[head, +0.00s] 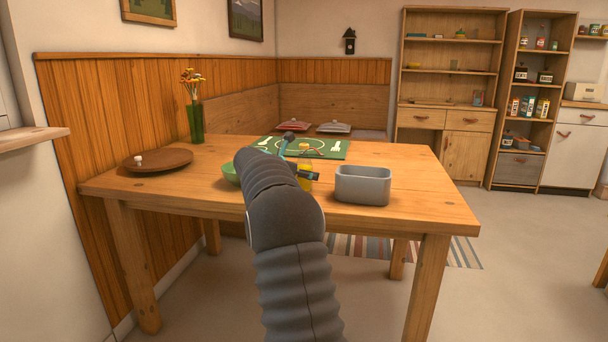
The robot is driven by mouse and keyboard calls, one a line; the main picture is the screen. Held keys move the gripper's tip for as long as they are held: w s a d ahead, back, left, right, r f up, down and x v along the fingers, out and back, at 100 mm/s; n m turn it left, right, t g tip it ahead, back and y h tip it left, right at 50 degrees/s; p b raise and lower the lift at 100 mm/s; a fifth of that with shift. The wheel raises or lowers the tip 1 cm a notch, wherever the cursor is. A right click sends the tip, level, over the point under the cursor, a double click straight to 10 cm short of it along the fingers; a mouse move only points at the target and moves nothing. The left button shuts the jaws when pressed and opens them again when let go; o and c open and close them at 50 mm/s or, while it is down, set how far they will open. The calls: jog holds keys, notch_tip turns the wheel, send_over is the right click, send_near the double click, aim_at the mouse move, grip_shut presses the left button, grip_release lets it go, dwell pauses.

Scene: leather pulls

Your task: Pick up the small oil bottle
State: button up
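A small yellow bottle (305,162), which looks like the oil bottle, stands on the wooden table (420,197). My arm hides part of it. The dark end of my gripper (308,176) shows just past my arm, at the bottle's lower part in the picture. My arm covers most of the gripper, so I cannot tell whether its fingers are open or shut, or whether they touch the bottle.
A grey bin (362,185) stands close to the right of the bottle. A green bowl (230,173) is at the left, partly behind my arm. A green mat (330,148) lies behind. A brown round board (157,160) and a flower vase (195,120) are farther left. The table's right end is clear.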

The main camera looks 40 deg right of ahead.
jog(key=c, duration=0.8)
jog(key=shift+c, duration=0.7)
jog(key=shift+r, duration=0.1)
